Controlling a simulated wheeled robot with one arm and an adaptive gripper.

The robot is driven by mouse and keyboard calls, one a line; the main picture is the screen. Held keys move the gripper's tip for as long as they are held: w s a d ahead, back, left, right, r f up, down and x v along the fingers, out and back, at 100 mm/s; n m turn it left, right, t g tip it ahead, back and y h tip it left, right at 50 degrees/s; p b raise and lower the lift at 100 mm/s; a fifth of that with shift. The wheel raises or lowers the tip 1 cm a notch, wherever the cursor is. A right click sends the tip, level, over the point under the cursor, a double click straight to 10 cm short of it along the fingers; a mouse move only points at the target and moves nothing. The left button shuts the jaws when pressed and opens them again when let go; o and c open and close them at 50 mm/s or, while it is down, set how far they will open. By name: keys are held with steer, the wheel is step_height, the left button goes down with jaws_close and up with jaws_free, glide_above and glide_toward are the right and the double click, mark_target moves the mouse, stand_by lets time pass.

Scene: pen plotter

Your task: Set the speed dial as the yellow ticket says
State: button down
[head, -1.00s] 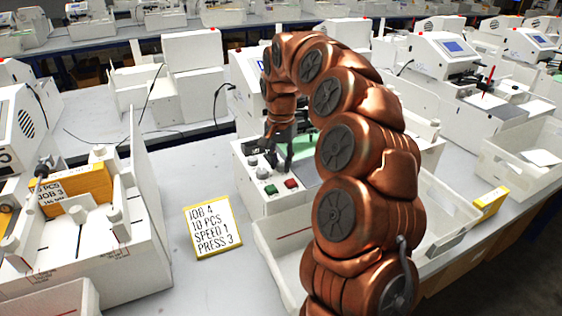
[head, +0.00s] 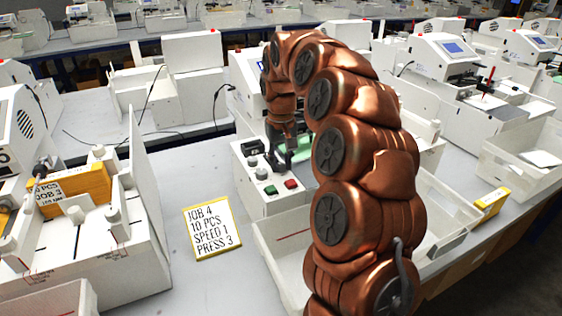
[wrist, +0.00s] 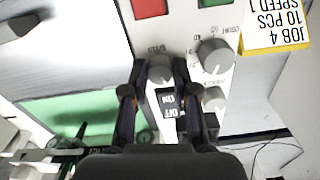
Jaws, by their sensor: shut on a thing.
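The yellow ticket (head: 211,228) lies on the table in the head view and reads JOB 4, 10 PCS, SPEED 1, PRESS 3. The fingers are shut on a grey dial (wrist: 160,70), one on each side. In the head view my gripper (head: 283,163) hides this dial.
Two other grey dials, one larger (wrist: 216,56) and one smaller (wrist: 213,98), sit beside my gripper. An OFF/ON switch (wrist: 172,103) lies between the fingers. A red button (head: 291,184) and a green button (head: 271,190) are at the panel's front. A white bin (head: 268,243) stands in front.

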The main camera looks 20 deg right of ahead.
mark_target(281, 164)
steer(key=shift+n, duration=0.3)
steer(key=c, duration=0.9)
jaws_free()
steer(key=shift+r, duration=0.1)
step_height(281, 164, up, 9)
steer(key=shift+f, duration=0.15)
step_height(281, 164, up, 3)
steer(key=shift+r, duration=0.1)
